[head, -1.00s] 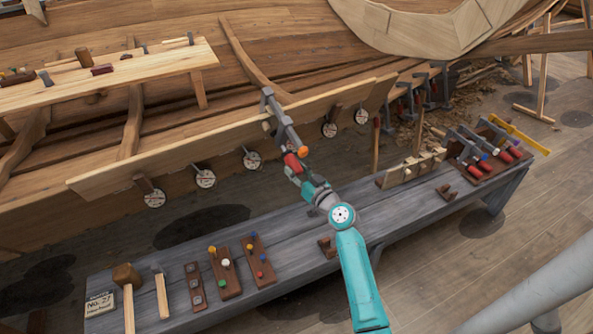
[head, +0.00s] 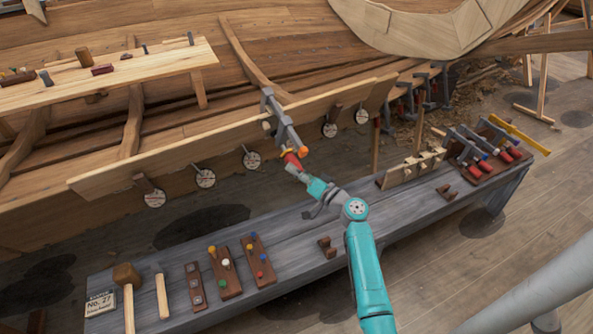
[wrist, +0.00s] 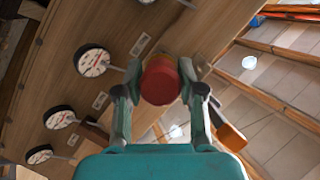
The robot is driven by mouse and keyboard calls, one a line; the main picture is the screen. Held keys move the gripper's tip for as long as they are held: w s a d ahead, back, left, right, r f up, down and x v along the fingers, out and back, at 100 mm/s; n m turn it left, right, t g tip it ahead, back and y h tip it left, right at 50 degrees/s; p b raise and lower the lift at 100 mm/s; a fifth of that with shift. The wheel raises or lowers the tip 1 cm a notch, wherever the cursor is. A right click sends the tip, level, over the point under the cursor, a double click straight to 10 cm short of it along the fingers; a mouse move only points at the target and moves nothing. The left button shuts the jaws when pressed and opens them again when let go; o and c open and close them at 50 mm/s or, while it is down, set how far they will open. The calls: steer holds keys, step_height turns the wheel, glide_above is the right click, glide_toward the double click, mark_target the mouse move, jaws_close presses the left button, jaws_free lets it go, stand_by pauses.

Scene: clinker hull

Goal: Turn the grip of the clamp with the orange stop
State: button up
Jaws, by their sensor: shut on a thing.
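The clamp with the orange stop (head: 303,149) hangs on the plank edge of the hull, its grey bar (head: 284,125) slanting down toward me. Its red grip (head: 291,160) sits below the bar. In the wrist view the red grip (wrist: 160,82) is end-on between the two fingers, and the orange stop (wrist: 230,137) shows beyond the right finger. My gripper (wrist: 161,95) is shut on the red grip. In the head view my gripper (head: 293,166) meets the grip from below right. The clamp's jaws are partly hidden by the plank and bar.
Several round dials (head: 251,160) hang along the plank's lower edge. The grey bench (head: 310,215) below carries mallets, peg boards and a rack of clamps with red grips (head: 505,155).

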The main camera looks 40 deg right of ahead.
stand_by(0.4)
steer(key=o, duration=1.1)
steer(key=shift+o, duration=0.2)
steer(key=shift+s, duration=0.1)
steer(key=s+d+f, duration=0.1)
steer(key=s, duration=1)
steer(key=shift+s+d+f, duration=0.25)
steer(key=shift+s+d, duration=0.05)
steer(key=shift+d, duration=0.05)
